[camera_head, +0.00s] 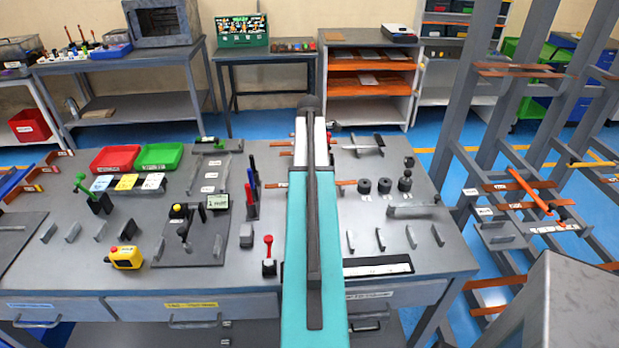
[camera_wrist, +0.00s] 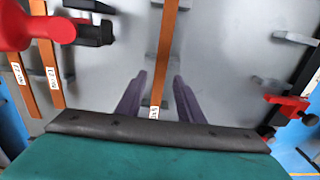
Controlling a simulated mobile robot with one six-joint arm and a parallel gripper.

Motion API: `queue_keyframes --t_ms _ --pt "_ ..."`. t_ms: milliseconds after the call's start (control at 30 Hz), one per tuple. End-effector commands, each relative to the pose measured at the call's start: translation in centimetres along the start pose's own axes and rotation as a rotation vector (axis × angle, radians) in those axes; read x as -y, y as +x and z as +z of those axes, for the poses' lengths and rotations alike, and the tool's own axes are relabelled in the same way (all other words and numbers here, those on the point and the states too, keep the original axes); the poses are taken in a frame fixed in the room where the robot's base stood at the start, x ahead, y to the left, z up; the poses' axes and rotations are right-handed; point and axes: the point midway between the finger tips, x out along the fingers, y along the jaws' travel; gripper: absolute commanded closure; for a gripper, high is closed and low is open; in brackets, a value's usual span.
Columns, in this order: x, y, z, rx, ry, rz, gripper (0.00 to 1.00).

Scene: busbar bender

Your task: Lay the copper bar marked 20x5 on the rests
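In the wrist view, my gripper (camera_wrist: 157,97) is open, its two dark fingers spread on either side of a copper bar (camera_wrist: 166,45). That bar has a small white label that I cannot read, and I cannot tell its height relative to the fingertips. Two more labelled copper bars (camera_wrist: 48,75) lie to the left. In the head view, my teal arm reaches over the grey table and hides my gripper; bar ends (camera_head: 345,183) show beside it. Small grey upright rests (camera_head: 380,240) stand front right, with similar ones (camera_head: 72,232) at left; I cannot tell which are meant.
Black cylinders (camera_head: 384,186) stand right of my arm. A red-knobbed clamp (camera_head: 268,256) and a tool station with a display (camera_head: 217,202) are to its left. Red (camera_head: 115,158) and green (camera_head: 160,156) trays lie further back. A grey rack with bars (camera_head: 520,186) stands at right.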

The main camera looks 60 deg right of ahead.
Motion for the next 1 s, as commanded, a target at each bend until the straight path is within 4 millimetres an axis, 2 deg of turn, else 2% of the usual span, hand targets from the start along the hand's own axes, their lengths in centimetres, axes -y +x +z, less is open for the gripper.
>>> queue_keyframes --t_ms 800,1000 --pt "-0.1 -9.3 0.0 0.000 0.000 0.002 0.66" --pt "-0.1 -10.9 0.0 0.000 0.000 0.002 0.66"
